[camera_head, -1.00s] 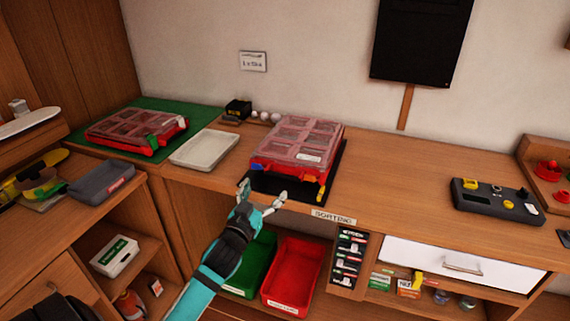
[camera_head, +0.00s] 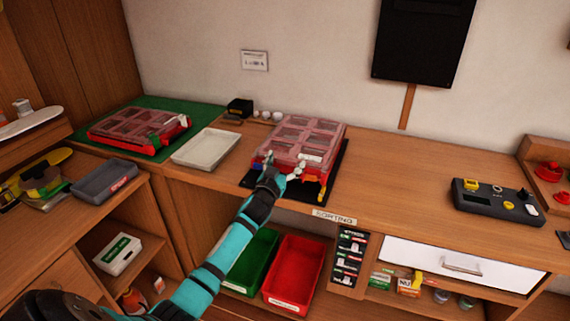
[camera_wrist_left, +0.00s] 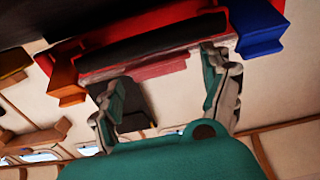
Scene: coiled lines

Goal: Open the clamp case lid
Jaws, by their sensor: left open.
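A red case (camera_head: 333,146) with a clear, divided lid (camera_head: 297,133) stands on a black mat (camera_head: 340,172) at the middle of the bench. Its lid looks shut. My left gripper (camera_head: 283,165) is at the case's front edge, fingers open and apart. In the left wrist view the open gripper (camera_wrist_left: 168,68) faces the red front (camera_wrist_left: 150,24) and its dark handle bar (camera_wrist_left: 150,46). A blue latch (camera_wrist_left: 260,28) is on the right there and an orange latch (camera_wrist_left: 67,80) on the left. Contact cannot be told. My right gripper is not in view.
A similar red case (camera_head: 138,130) lies on a green mat (camera_head: 200,113) at the left. A white tray (camera_head: 206,147) stands between the cases. Green (camera_head: 252,258) and red bins (camera_head: 293,270) are below. The bench right of the case is clear up to a grey device (camera_head: 497,201).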

